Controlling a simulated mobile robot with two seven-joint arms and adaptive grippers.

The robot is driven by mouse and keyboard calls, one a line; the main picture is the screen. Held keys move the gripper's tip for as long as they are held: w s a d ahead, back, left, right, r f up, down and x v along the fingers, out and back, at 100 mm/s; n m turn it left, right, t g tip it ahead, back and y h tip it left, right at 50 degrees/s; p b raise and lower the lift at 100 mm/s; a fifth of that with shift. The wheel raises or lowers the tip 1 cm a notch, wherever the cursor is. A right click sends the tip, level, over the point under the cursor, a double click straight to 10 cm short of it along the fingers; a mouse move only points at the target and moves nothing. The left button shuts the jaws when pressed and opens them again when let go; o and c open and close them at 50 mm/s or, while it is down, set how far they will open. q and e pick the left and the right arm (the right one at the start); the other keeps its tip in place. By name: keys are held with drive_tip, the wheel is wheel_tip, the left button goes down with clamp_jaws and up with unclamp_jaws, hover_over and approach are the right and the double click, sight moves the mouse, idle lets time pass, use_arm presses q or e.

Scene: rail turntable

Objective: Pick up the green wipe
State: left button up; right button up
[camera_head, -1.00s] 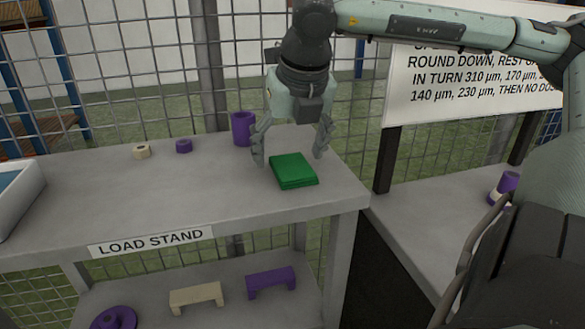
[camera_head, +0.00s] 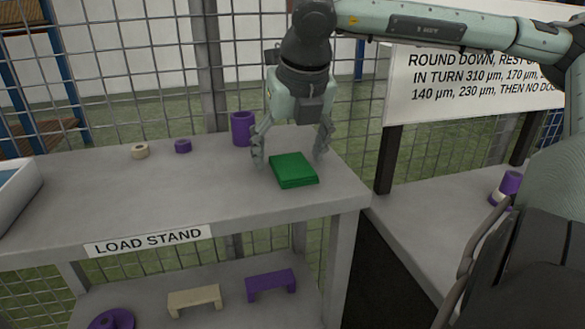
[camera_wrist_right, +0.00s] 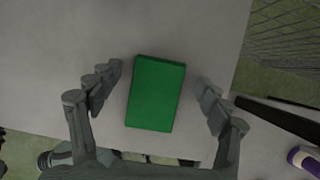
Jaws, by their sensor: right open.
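The green wipe (camera_head: 293,169) is a folded green block lying flat on the load stand's top (camera_head: 200,208), near its right end. My right gripper (camera_head: 290,160) is over it, pointing down, with its fingers spread open and nothing held. In the right wrist view the wipe (camera_wrist_right: 156,93) lies between the two open fingers (camera_wrist_right: 158,92), with a gap on each side. My left gripper is in neither view.
A purple cylinder (camera_head: 242,129) stands just left behind the gripper. A small purple ring (camera_head: 183,146) and a cream ring (camera_head: 140,151) lie farther left. A white tray (camera_head: 14,196) is at the left edge. Wire mesh fencing runs behind the stand.

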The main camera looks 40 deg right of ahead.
sight(288, 162)
drive_tip(key=shift+c, duration=0.5)
drive_tip(key=c, duration=0.9)
drive_tip(key=shift+c, duration=0.2)
drive_tip(key=shift+r+p, duration=0.3)
drive_tip(key=shift+p, duration=0.2)
drive_tip(key=r, duration=0.4)
drive_tip(key=shift+s+a+r, duration=0.2)
drive_tip(key=shift+a+r, duration=0.2)
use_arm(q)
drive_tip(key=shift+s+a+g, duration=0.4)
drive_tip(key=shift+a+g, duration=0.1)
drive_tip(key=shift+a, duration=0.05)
use_arm(e)
drive_tip(key=s+a+r, duration=0.5)
drive_tip(key=a+r, duration=0.1)
drive_tip(key=a, duration=0.3)
drive_tip(key=shift+s+a, duration=0.15)
drive_tip(key=shift+s, duration=0.2)
